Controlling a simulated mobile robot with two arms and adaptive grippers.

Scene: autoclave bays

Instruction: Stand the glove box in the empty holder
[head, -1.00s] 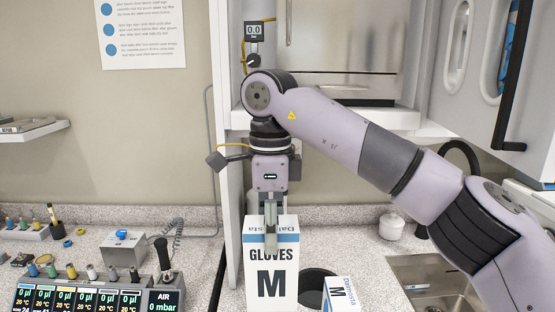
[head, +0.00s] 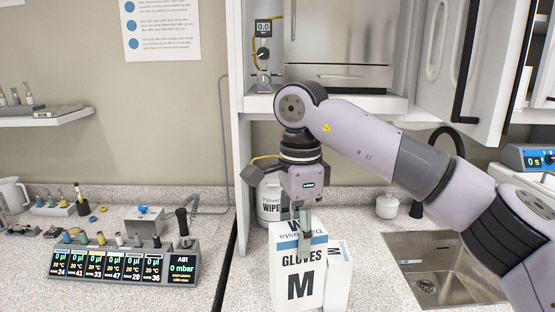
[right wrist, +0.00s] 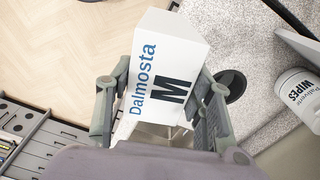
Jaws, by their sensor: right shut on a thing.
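My right gripper (head: 303,230) is shut on the white and blue glove box (head: 299,278), marked GLOVES and M, gripping it near its top. The box shows its front and part of its top, and its base is cut off or hard to see. In the right wrist view the glove box (right wrist: 168,72) sits between both fingers of the right gripper (right wrist: 163,108). A narrower white box marked M (head: 338,275) shows close at its right; I cannot tell whether they touch. I cannot make out an empty holder. My left gripper is not in view.
A wipes tub (head: 269,200) stands behind my right gripper. A sink (head: 440,268) lies to the right, with a small white jar (head: 387,206) behind it. A control unit with several displays (head: 125,262) stands left. A dark round opening (right wrist: 232,86) shows beside the glove box.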

